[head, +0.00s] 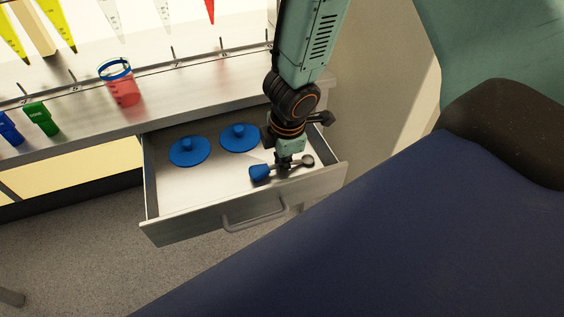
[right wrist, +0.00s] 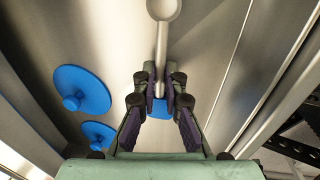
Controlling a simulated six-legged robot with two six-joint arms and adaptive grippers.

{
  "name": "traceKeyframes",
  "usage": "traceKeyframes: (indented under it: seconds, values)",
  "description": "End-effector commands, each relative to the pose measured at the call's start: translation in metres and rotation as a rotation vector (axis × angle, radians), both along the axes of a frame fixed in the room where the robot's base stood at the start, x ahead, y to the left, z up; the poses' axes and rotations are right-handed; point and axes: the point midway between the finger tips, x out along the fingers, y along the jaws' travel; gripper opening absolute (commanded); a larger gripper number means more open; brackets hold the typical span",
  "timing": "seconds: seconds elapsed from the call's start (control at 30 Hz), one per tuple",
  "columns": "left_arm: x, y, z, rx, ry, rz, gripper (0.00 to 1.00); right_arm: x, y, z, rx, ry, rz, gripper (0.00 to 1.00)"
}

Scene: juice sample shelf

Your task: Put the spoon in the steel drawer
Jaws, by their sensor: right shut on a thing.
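The steel drawer (head: 205,215) is pulled open below the counter, with its handle at the front. The spoon (head: 261,172) has a blue end and a grey metal shaft with a round bowl. It lies across the right part of the drawer's interior in the head view. My right gripper (head: 284,167) reaches down into the drawer and is shut on the spoon's shaft. In the right wrist view, the fingertips (right wrist: 161,76) pinch the shaft (right wrist: 161,45) near the blue end. I cannot tell whether the spoon touches the drawer floor. My left gripper is not in view.
Two blue round lids with knobs (head: 189,151) (head: 239,138) lie in the left and back of the drawer. A red beaker with a blue rim (head: 122,85) stands on the counter above. Green (head: 41,118) and blue (head: 10,128) containers are farther left.

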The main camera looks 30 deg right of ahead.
Motion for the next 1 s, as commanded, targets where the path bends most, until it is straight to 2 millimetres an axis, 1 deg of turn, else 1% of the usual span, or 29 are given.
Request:
traceKeyframes:
  seconds: [0.1, 0.27, 0.3, 0.53, 0.87, 0.93, 1.0]
  values:
    - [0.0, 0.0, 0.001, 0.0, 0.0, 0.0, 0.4, 0.0, 0.0, 0.001, 0.0, -0.001, 0.0, 0.0]
    - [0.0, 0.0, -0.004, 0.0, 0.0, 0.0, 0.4, 0.0, 0.0, -0.003, 0.0, -0.001, -0.001, 0.0]
    - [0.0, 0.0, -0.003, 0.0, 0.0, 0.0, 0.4, 0.0, 0.0, -0.002, 0.0, 0.0, -0.001, 0.13]
    - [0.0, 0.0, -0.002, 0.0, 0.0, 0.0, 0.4, 0.0, 0.0, -0.002, 0.0, 0.0, -0.001, 0.32]
    - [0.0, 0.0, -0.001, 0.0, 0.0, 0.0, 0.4, 0.0, 0.0, 0.0, 0.0, 0.0, 0.0, 0.32]
    - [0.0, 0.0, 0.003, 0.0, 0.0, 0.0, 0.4, 0.0, 0.0, 0.003, 0.0, 0.0, 0.0, 0.32]
    - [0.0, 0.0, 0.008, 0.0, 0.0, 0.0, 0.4, -0.001, 0.0, 0.011, 0.0, -0.001, -0.001, 0.32]
